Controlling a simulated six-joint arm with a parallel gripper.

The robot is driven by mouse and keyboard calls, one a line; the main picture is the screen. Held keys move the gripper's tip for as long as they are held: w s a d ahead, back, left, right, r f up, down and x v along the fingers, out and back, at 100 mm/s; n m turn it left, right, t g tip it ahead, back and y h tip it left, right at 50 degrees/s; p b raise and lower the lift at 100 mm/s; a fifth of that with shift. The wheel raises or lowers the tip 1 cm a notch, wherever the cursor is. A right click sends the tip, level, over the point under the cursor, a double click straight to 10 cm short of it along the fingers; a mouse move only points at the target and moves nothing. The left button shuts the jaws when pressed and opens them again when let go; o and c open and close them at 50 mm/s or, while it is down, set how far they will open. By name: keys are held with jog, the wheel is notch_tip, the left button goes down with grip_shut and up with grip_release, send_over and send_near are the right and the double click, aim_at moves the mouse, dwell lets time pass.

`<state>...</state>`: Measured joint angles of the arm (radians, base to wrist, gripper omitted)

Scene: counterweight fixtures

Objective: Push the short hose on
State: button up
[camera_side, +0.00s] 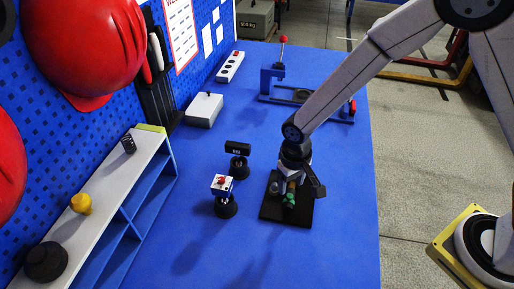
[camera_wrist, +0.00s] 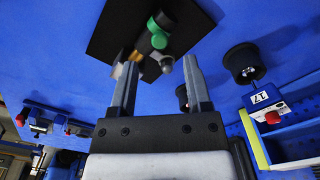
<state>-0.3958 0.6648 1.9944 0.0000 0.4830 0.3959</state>
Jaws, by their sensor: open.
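A square black plate (camera_side: 270,212) lies on the blue table and carries a small fitting with a green part (camera_side: 289,200). In the wrist view, the black plate (camera_wrist: 110,27) is at the top, and the green part (camera_wrist: 158,41) sits among brass-coloured and grey pieces. My gripper (camera_wrist: 162,72) is open, with its two fingers apart below the fitting in that view. Nothing is clearly held between them. In the side view, my gripper (camera_side: 302,182) is low over the plate and partly hides the fitting. I cannot tell which piece is the short hose.
A black display on a stand (camera_side: 238,149) and a white-and-blue box with a red top (camera_side: 222,184) stand left of the plate. A blue fixture (camera_side: 271,79) and a white box (camera_side: 204,110) are farther back. A shelf (camera_side: 96,200) runs along the left. The front table is clear.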

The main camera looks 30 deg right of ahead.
aim_at(289, 195)
jog(key=shift+f, duration=2.05)
grip_shut()
